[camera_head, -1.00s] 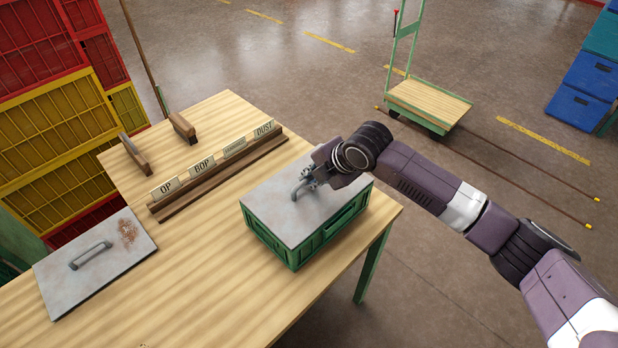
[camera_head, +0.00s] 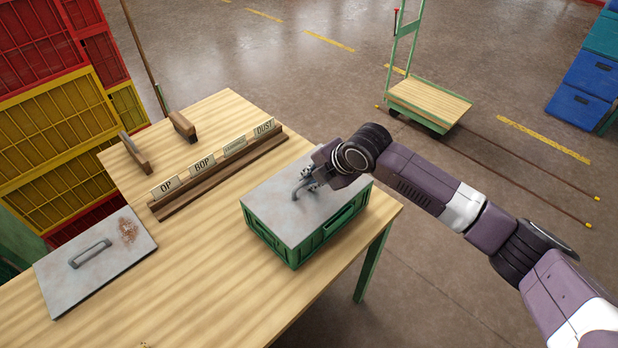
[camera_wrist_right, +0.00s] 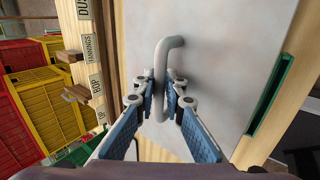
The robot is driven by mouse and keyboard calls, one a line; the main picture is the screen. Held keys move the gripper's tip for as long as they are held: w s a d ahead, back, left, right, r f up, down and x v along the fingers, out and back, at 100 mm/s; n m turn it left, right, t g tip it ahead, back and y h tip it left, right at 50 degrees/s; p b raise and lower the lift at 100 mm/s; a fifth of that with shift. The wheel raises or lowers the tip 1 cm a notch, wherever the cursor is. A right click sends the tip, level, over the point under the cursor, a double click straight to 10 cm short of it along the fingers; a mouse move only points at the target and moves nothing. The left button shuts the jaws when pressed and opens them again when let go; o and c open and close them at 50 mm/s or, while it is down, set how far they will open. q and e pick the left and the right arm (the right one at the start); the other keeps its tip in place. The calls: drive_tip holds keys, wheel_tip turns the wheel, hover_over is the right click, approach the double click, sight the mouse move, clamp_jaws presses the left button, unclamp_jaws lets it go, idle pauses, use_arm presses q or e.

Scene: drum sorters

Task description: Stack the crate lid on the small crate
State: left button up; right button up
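A grey crate lid (camera_head: 283,213) lies flat over the small green crate (camera_head: 292,246) near the table's right edge, covering its top. My right gripper (camera_head: 307,183) is at the lid's bent-bar handle, reaching in from the right. In the right wrist view the two blue-padded fingers (camera_wrist_right: 161,95) stand close on both sides of the handle (camera_wrist_right: 160,65) and appear shut on it. Most of the crate's inside is hidden by the lid. My left gripper is not in view.
A second grey lid (camera_head: 112,262) with a rust patch lies on the wooden table (camera_head: 200,285) at left. A wooden rack with label cards (camera_head: 218,172) and two brushes (camera_head: 183,126) are behind. Red and yellow crates (camera_head: 50,125) stand at left. The table's middle is clear.

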drive_tip(key=o, duration=0.4)
drive_tip(key=shift+f, duration=0.1)
